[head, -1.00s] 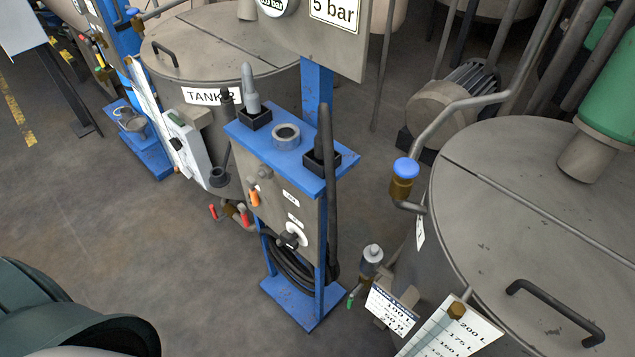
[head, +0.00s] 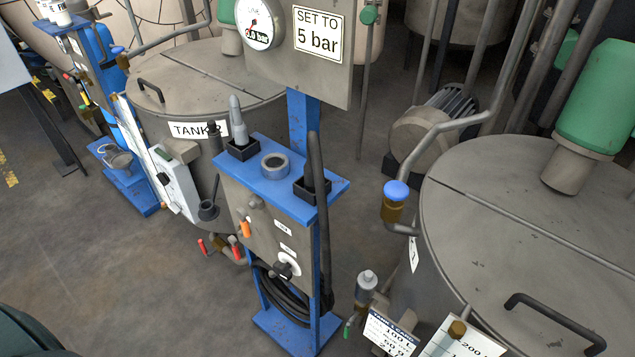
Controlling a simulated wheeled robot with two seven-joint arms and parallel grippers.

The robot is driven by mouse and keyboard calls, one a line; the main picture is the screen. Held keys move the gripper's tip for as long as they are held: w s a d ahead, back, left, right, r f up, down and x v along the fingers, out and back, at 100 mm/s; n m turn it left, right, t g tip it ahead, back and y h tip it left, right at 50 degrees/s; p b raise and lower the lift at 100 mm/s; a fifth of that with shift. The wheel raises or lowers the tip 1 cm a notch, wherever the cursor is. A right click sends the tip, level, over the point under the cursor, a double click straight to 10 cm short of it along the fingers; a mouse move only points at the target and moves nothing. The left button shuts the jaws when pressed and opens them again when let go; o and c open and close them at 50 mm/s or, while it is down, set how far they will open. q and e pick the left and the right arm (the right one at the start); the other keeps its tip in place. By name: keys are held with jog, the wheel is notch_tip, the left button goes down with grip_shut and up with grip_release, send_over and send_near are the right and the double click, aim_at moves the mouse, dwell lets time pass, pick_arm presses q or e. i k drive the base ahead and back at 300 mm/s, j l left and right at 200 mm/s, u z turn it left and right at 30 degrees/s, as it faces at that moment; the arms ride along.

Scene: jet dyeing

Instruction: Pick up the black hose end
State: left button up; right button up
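The black hose end (head: 316,160) stands upright in a black square holder (head: 305,190) on the right side of the blue stand's top (head: 281,196). The hose runs down the stand's right side to a black coil (head: 283,297) low on the stand. A grey nozzle-like piece (head: 237,120) stands in another black holder at the top's left, and a grey ring (head: 275,165) sits between them. Neither of my grippers is in view.
A gauge panel marked "SET TO 5 bar" (head: 318,35) rises behind the stand. A lidded tank (head: 520,215) with a blue-capped pipe (head: 396,190) is close on the right. The labelled tank (head: 200,75) stands behind left. Floor at front left (head: 120,270) is clear.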

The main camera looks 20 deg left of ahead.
aim_at(308, 183)
jog(key=k+j+z, duration=0.35)
jog(key=k+z, duration=0.3)
jog(key=k+j+z, duration=0.2)
jog(key=z, duration=0.15)
